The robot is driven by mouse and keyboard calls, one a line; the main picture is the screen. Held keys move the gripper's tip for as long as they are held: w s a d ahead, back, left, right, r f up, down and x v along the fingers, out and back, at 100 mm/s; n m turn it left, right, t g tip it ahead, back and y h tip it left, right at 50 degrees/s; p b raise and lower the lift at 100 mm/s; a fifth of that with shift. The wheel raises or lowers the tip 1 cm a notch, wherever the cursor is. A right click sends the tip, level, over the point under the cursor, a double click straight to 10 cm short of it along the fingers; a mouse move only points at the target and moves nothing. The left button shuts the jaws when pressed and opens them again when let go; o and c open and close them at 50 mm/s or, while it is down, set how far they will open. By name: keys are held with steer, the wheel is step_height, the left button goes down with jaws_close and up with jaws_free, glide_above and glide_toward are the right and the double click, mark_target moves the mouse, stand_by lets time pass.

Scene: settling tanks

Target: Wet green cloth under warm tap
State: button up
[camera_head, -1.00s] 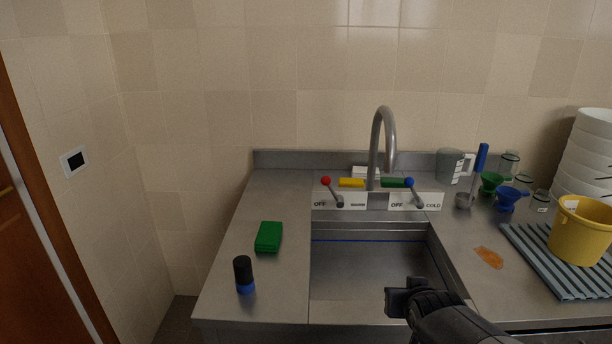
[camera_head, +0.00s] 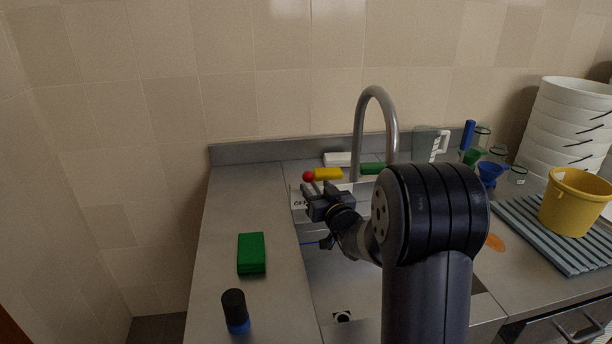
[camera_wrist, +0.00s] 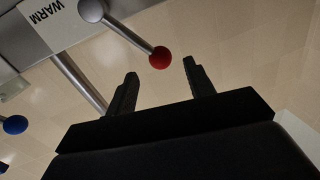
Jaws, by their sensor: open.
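The green cloth (camera_head: 251,253) lies folded on the counter left of the sink. The curved metal tap (camera_head: 376,100) stands behind the sink. The warm tap's lever ends in a red ball (camera_head: 308,176), which also shows in the wrist view (camera_wrist: 160,57) close to my gripper. My gripper (camera_head: 312,192) is open and empty, at the lever beside the OFF label. In the wrist view its fingers (camera_wrist: 158,82) stand apart with the red ball just beyond and between them. My arm hides the cold lever in the head view; its blue ball (camera_wrist: 15,124) shows in the wrist view.
A dark bottle with a blue base (camera_head: 235,311) stands in front of the cloth. Yellow (camera_head: 328,174) and green (camera_head: 372,168) blocks lie behind the tap panel. A yellow bucket (camera_head: 572,205) on a ribbed mat (camera_head: 530,228), funnels and stacked white tubs crowd the right.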

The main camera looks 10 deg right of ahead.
mark_target(311, 180)
steer(key=w, duration=0.3)
steer(key=w+a+p, duration=0.1)
steer(key=w, duration=0.2)
steer(key=shift+w+a, duration=0.2)
steer(key=shift+w, duration=0.15)
jaws_close()
stand_by(0.3)
